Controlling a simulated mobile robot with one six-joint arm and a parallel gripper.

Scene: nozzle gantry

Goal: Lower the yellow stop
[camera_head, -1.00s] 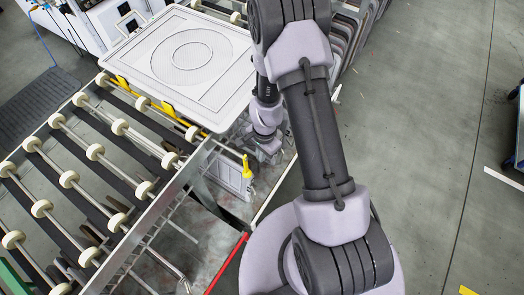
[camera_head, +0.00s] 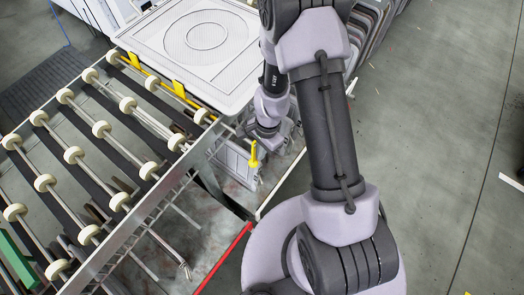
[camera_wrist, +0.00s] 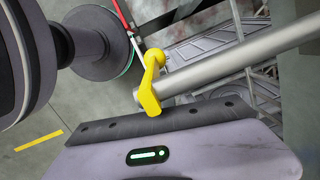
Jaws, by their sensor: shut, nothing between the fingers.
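The yellow stop shows as yellow tabs (camera_head: 179,88) on a bar, standing up between the rollers and the near edge of a white panel (camera_head: 160,46). A yellow lever (camera_head: 253,154) points upward at the right end of the roller frame. In the wrist view the yellow lever (camera_wrist: 150,88) sits on the end of a silver rod, just beyond the dark edge of my gripper (camera_wrist: 160,127). My gripper is shut and empty. Its fingertips are not clearly seen, and I cannot tell whether it touches the lever. In the head view my arm partly hides it.
A roller conveyor (camera_head: 131,203) with white wheels and dark slats fills the left side. A red bar (camera_head: 222,258) lies low in front of my base. Stacked grey panels (camera_head: 368,30) stand behind my arm. The floor at right is mostly clear.

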